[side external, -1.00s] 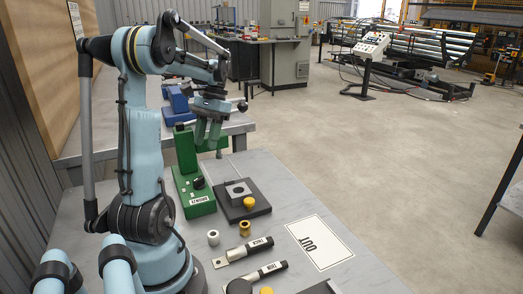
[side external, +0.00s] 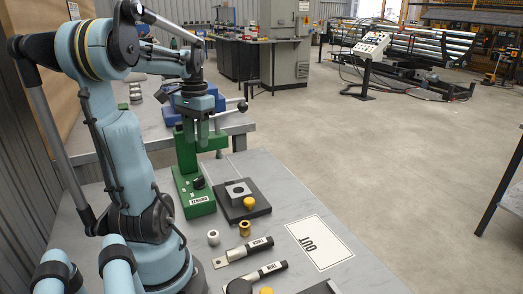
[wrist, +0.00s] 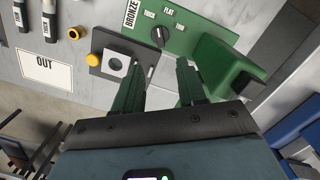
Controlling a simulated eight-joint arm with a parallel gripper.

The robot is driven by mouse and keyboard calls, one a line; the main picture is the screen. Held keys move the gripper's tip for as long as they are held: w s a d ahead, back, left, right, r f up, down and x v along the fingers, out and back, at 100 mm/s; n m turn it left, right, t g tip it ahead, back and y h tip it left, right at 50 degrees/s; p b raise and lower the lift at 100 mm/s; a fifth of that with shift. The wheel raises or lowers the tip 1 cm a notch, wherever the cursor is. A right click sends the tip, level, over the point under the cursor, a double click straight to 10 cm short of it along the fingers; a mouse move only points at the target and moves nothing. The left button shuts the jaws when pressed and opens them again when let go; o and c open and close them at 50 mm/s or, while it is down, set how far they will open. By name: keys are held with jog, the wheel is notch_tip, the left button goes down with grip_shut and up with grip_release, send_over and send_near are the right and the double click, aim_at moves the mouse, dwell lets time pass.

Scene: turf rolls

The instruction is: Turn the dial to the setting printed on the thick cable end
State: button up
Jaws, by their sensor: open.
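The dial (wrist: 159,36) is a black knob on the green crimping tool's base; it also shows in the side view (side external: 198,183). Several small setting words, one reading FLAT, and a BRONZE label surround it in the wrist view. Its pointer direction is unclear. Two dark cable ends, one (side external: 232,254) behind the other (side external: 257,276), lie on the bench with white printed labels.
The green tool's upright (wrist: 225,65) stands close right of my fingers in the wrist view. A dark plate (side external: 257,208) with a grey block and yellow knob sits beside it. Two small rings (side external: 213,237) and an OUT card (side external: 320,242) lie on the bench. A blue tool stands behind.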

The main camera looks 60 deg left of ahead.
aim_at(199, 178)
jog(key=shift+t+y, duration=0.3)
jog(key=shift+t, duration=0.1)
jog(key=shift+s+d+f, duration=0.1)
jog(key=shift+s+f, duration=0.05)
jog(key=shift+f, duration=1.85)
jog(key=shift+s+d+f, duration=0.1)
jog(key=shift+f, duration=1.9)
jog(key=shift+s+d+f, duration=0.1)
jog(key=shift+s+f, duration=0.05)
jog(key=shift+f, duration=1.85)
grip_shut()
